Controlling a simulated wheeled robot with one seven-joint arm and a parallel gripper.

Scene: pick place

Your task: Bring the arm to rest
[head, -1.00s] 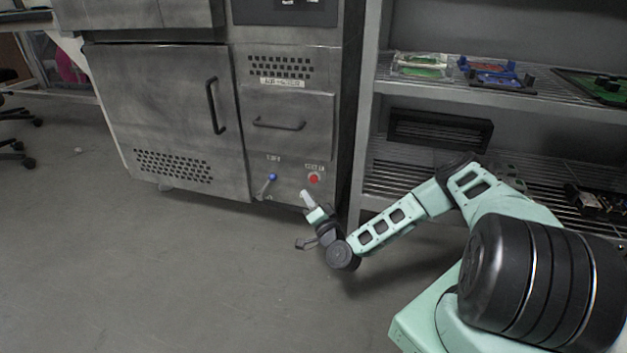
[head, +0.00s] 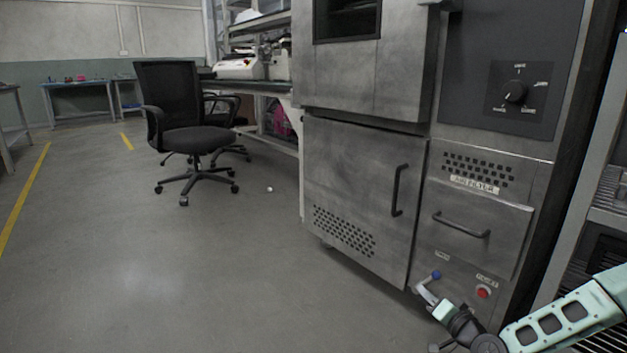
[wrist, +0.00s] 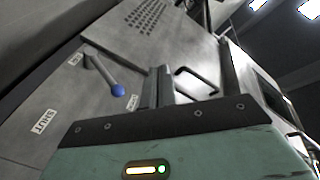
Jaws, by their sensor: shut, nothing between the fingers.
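My mint-green arm (head: 565,318) reaches in from the lower right of the head view. My gripper (head: 424,292) is shut and empty, in front of the lower part of a grey metal cabinet. In the head view its tip overlaps the area just below a blue-knobbed lever (head: 436,275), left of a red button (head: 483,292). In the wrist view the shut fingers (wrist: 162,82) point at the cabinet front, and the blue knob (wrist: 118,90) shows to their left. I cannot tell any contact with the lever.
The cabinet (head: 360,190) has a door handle (head: 398,190) and a drawer handle (head: 461,226). A shelf rack (head: 609,215) stands close on the right. A black office chair (head: 190,130) stands at the left back.

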